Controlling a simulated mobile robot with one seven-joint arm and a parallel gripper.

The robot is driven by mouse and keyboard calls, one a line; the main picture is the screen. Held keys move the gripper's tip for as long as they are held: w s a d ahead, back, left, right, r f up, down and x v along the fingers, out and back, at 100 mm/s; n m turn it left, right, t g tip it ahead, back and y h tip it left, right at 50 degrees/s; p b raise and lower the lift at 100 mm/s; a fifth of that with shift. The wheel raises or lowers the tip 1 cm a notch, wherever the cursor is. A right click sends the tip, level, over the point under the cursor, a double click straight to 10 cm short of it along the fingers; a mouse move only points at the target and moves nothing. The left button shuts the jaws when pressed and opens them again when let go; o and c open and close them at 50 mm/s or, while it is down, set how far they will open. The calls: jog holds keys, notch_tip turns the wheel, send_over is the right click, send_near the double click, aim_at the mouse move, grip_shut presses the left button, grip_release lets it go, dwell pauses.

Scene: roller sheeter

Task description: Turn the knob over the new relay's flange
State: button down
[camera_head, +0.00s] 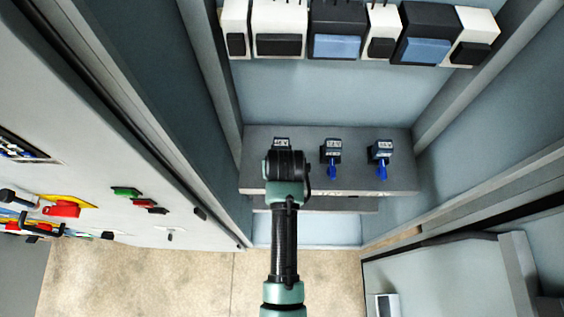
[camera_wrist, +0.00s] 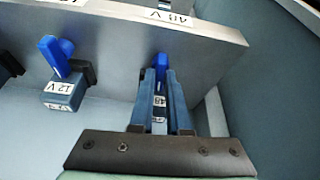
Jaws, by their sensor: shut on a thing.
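A dark relay with a pale "48" label (camera_wrist: 159,101) shows between my fingers in the wrist view. Its blue knob (camera_wrist: 162,60) points up in that view, toward the panel edge marked "48 V". My gripper (camera_wrist: 160,76) is shut on the blue knob, with a fingertip at each side of it. In the head view this relay (camera_head: 282,141) is the leftmost in the row and is mostly hidden behind my wrist. The fingers hide its flange, so I cannot tell how the knob lies over it.
Two more relays with blue knobs, a middle one (camera_head: 331,150) and a right one (camera_head: 380,152), stand on the grey shelf (camera_head: 400,181). A "12 V" relay (camera_wrist: 64,92) is beside my fingers. Cabinet walls close both sides. Switch blocks (camera_head: 337,30) line the back.

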jog(key=shift+r+m, duration=0.1)
jog(key=shift+m, duration=0.4)
jog(key=shift+w, duration=0.1)
jog(key=c, duration=1.2)
grip_release()
jog(key=shift+o, duration=0.2)
jog(key=b+v, duration=0.1)
jog(key=v, duration=1.2)
jog(key=shift+a+b, duration=0.25)
jog(key=shift+b, duration=0.1)
